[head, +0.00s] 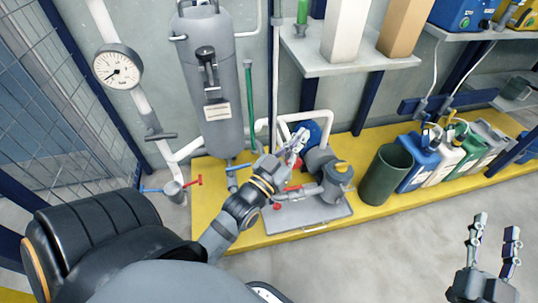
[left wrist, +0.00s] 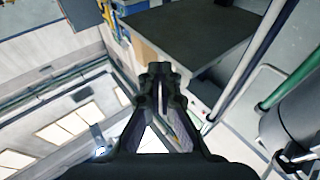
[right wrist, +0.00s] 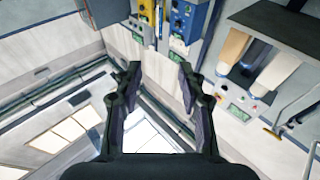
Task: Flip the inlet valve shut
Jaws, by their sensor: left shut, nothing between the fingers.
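Several valve handles show low on the pipework in the head view; I cannot tell which one is the inlet valve. A red handle (head: 193,181) and a blue handle (head: 151,190) sit at the pipe foot on the left. Another blue handle (head: 241,166) is under the grey tank (head: 211,85). A red handle (head: 294,188) is on the pump's pipe, partly behind my left arm. My left gripper (head: 297,145) is shut and empty above the pump area; its closed fingertips also show in the left wrist view (left wrist: 160,70). My right gripper (head: 494,238) is open and empty at the lower right.
A pressure gauge (head: 118,66) is on the pipe at left. A grey pump (head: 336,175) stands on a tray on the yellow plinth (head: 250,233). A dark green bin (head: 385,175) and several jerrycans (head: 420,160) stand to its right. A shelf (head: 345,62) overhangs. The floor in front is clear.

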